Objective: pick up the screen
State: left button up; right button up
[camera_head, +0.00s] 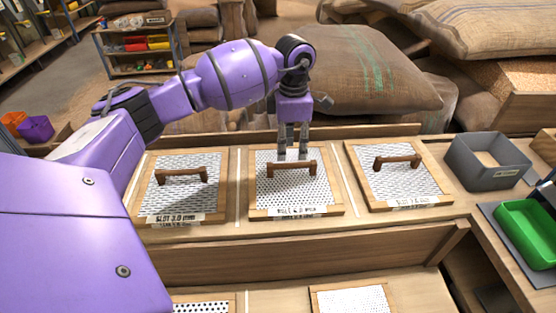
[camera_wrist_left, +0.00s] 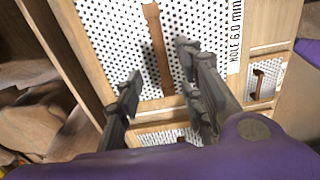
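Three framed perforated screens with wooden handles lie in a row on the bench: a left screen (camera_head: 160,201) labelled as a slot type, a middle screen (camera_head: 270,207), and a right screen (camera_head: 415,190). My left gripper (camera_head: 292,152) points down just behind the handle (camera_head: 305,168) of the middle screen. In the left wrist view the fingers (camera_wrist_left: 162,95) are apart, with the handle (camera_wrist_left: 157,50) of a screen (camera_wrist_left: 110,20) marked "HOLE 6.0 mm" showing between and beyond them. Nothing is seen held. My right gripper is not in view.
Grain sacks (camera_head: 350,75) are piled behind the bench. A grey bin (camera_head: 487,165) and a green tray (camera_head: 527,232) stand at the right. A lower shelf in front holds more screens (camera_head: 352,300). A shelf unit (camera_head: 135,50) stands far back left.

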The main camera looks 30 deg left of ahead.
aim_at(292, 164)
pick_arm(q)
jog(key=shift+s+d+f, duration=0.1)
jog(key=shift+d+f, duration=0.05)
jog(key=shift+f, duration=0.55)
jog(key=shift+d+f, duration=0.1)
jog(key=shift+f, duration=0.55)
notch_tip(292, 164, down, 5)
jog(key=shift+d+r+p, duration=0.1)
jog(key=shift+p, duration=0.4)
grip_shut()
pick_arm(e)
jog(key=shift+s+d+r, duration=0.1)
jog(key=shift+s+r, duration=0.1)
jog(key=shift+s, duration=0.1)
pick_arm(q)
jog(key=shift+w, duration=0.2)
